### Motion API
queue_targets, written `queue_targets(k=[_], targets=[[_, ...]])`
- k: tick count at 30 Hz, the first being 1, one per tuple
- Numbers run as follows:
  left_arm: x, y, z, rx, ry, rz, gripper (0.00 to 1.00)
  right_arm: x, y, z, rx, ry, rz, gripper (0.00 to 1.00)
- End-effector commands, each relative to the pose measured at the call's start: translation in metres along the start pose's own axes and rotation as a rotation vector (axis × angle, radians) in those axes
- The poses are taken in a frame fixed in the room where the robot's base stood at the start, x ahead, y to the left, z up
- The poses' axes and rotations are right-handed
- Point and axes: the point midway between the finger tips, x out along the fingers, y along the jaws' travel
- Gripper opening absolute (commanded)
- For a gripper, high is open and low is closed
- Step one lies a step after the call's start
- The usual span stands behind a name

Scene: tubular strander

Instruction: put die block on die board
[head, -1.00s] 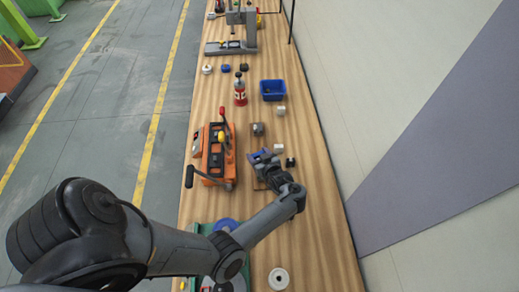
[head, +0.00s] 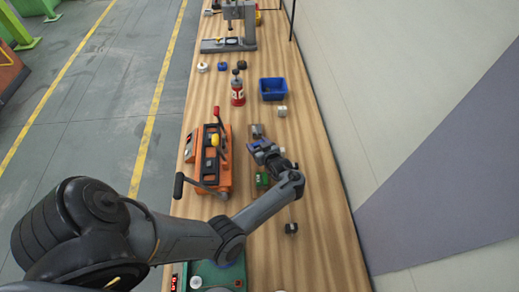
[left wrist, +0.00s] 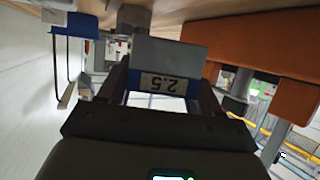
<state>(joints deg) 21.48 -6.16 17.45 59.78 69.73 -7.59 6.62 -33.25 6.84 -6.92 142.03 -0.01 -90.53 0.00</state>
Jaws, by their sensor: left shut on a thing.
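In the left wrist view a grey die block (left wrist: 168,60) with an upside-down "2.5" label sits between the fingers of my left gripper (left wrist: 163,95). The gripper is shut on it. In the head view my left gripper (head: 262,146) is right of the orange machine, with a small grey piece (head: 257,131) just beyond its tips. I cannot tell whether that piece is the held block. I cannot pick out the die board with certainty; my wrist and forearm cover part of the bench there. My right gripper is not in view.
The orange machine (head: 222,172) with its levers stands close on the left. A red bottle (head: 238,95), a blue bin (head: 273,95) and a white block (head: 282,112) stand farther along the wooden bench. A small black piece (head: 291,228) lies nearer. The bench's right side is mostly clear.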

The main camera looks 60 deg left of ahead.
Motion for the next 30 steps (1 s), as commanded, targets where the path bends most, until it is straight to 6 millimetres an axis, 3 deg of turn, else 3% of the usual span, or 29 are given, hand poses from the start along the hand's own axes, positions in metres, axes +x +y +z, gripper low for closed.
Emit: queue_targets(k=[8,18,30], targets=[[0.007,0.001,0.005,-0.003,0.004,-0.001,0.09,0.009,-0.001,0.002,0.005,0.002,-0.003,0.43],[0.023,-0.004,0.036,-0.006,0.003,-0.008,0.09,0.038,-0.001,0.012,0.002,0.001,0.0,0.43],[0.023,-0.004,0.037,-0.007,0.003,-0.008,0.09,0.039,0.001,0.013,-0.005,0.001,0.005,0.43]])
